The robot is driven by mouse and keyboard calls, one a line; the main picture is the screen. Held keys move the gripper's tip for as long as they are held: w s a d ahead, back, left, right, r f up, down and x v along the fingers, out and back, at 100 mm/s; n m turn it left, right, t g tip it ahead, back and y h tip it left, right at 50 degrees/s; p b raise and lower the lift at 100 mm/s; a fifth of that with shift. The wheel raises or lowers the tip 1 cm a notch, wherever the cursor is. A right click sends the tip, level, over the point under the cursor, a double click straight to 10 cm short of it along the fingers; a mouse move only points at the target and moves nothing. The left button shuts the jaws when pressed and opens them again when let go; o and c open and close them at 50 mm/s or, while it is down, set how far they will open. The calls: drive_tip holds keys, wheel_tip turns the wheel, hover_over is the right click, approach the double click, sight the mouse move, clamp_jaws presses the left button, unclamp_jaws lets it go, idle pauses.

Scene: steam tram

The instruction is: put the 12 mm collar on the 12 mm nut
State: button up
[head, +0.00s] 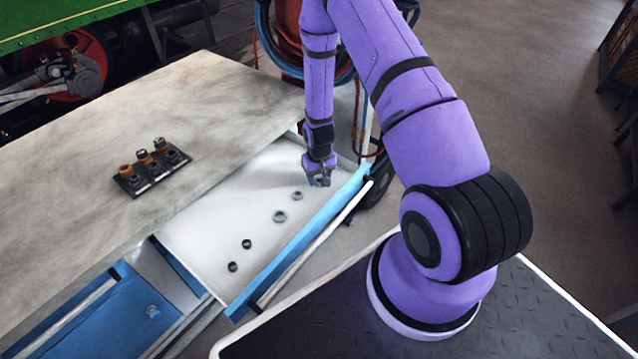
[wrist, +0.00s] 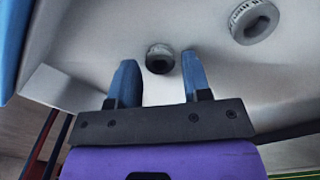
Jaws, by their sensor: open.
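My gripper (head: 319,181) hangs inside the open drawer at its far end, its fingers pointing down, apart and empty. In the wrist view, a small dark collar (wrist: 160,50) lies on the drawer floor between and just beyond the fingertips (wrist: 159,66). A larger grey ring with markings (wrist: 253,20) lies to its right. In the head view several collars lie in a row, including a small one (head: 297,195), a larger grey one (head: 280,216) and dark ones (head: 246,244). No size is readable.
The pale drawer (head: 190,240) has a blue front (head: 300,245) and low walls near my gripper. The worktop (head: 70,160) stands above it and is mostly clear. Hoses (head: 270,40) hang behind my arm.

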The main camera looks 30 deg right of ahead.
drive_tip(key=shift+f, duration=0.4)
idle(0.5)
drive_tip(key=c, duration=0.8)
drive_tip(key=shift+r, duration=1.05)
drive_tip(key=shift+r, duration=2.45)
